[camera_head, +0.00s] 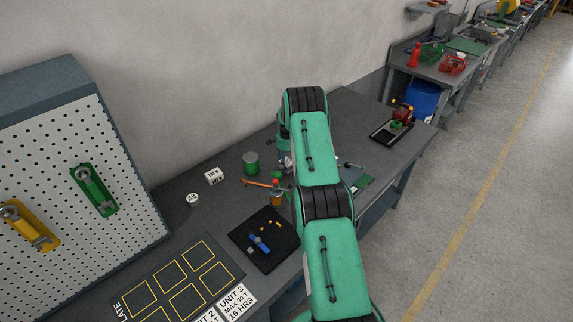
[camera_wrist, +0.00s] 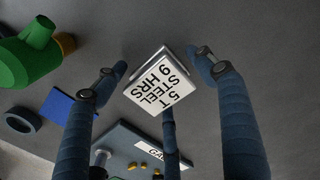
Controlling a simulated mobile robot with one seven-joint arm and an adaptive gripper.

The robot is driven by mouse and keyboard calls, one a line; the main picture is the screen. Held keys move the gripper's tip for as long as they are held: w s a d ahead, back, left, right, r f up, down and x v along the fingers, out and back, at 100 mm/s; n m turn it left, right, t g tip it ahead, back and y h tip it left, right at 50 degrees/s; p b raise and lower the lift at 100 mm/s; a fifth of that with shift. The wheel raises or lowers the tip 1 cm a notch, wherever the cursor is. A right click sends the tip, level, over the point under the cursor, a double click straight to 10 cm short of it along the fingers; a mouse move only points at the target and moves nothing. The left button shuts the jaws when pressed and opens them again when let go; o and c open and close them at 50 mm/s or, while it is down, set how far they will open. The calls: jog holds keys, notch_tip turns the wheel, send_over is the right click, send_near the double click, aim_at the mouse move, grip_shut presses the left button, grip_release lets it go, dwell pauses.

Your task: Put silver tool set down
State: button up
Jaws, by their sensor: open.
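A small silver block (camera_wrist: 162,84) with a white label reading "5 T STEEL 9 HRS" sits between the fingers in the wrist view, against the dark grey tabletop. It is the only thing here that fits the silver tool set. My gripper (camera_wrist: 155,72) has its dark blue fingers spread around the block. Gaps show between the block and the left and right fingertips; I cannot tell whether the third finger, below it, touches. Whether the block's base rests fully on the table is hard to tell. In the head view my arm hides the block and most of the gripper.
The workbench (camera_head: 190,222) holds a green can (camera_head: 251,163), a white labelled block (camera_head: 214,176) and a black mat (camera_head: 240,250) with small blue and yellow parts. A green part (camera_wrist: 30,52) and dark ring (camera_wrist: 22,120) lie left in the wrist view. A pegboard (camera_head: 60,200) stands left.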

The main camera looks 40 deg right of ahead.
aim_at(286, 161)
notch_tip(286, 161, up, 12)
jog(key=shift+b, duration=0.45)
dwell(0.4)
jog(key=shift+r, duration=0.1)
